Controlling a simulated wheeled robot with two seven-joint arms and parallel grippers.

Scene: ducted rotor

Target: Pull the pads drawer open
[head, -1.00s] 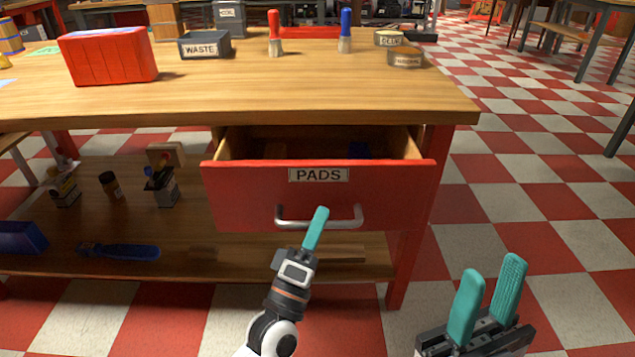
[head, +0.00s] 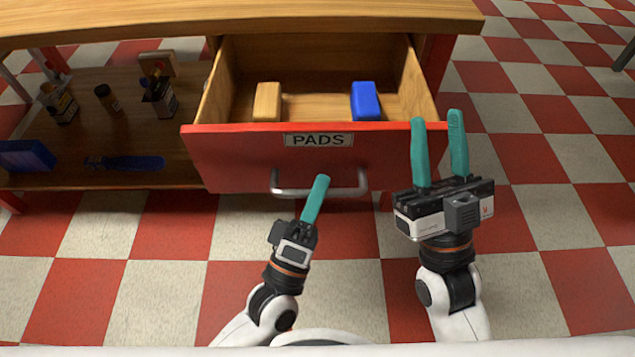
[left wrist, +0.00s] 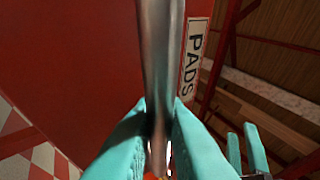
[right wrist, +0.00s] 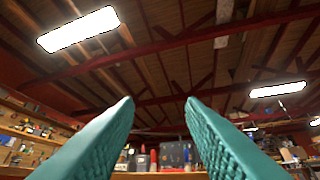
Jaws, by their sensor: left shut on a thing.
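The red pads drawer (head: 230,160), labelled PADS, stands well open under the wooden workbench. Its metal handle (head: 345,191) runs across the front below the label. My left gripper (head: 319,186) is shut on the handle. In the left wrist view the handle bar (left wrist: 160,60) runs between the teal fingers, close against both. Inside the drawer lie a tan block (head: 267,102) and a blue block (head: 366,101). My right gripper (head: 439,145) is open and empty, pointing up by the drawer's right front corner.
The workbench top (head: 120,22) overhangs the drawer. Left of it, a low shelf holds a dark jar (head: 110,99), a blue tool (head: 125,163), a blue bin (head: 27,157) and small boxes.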

